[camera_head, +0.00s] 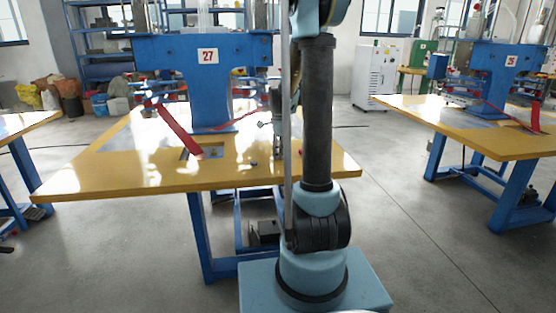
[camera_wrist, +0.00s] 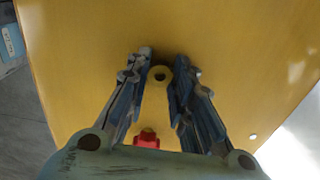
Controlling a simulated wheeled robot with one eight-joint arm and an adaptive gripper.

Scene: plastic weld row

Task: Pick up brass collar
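The brass collar (camera_wrist: 160,76) is a small yellow ring with a dark hole, seen in the wrist view over the yellow table top (camera_wrist: 225,35). My gripper (camera_wrist: 163,66) points down at the table, its two fingertips on either side of the collar. The gap between the fingers is about as wide as the ring. I cannot tell whether the fingers press on it or stand slightly apart. In the head view my arm hides most of the gripper, and I cannot make out the collar there.
A small red object (camera_wrist: 147,139) lies between my finger bases in the wrist view. The blue machine marked 27 (camera_head: 208,85) stands on the yellow table (camera_head: 95,172), with a red strip (camera_head: 178,130) hanging from it. Another machine table (camera_head: 480,138) stands at right.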

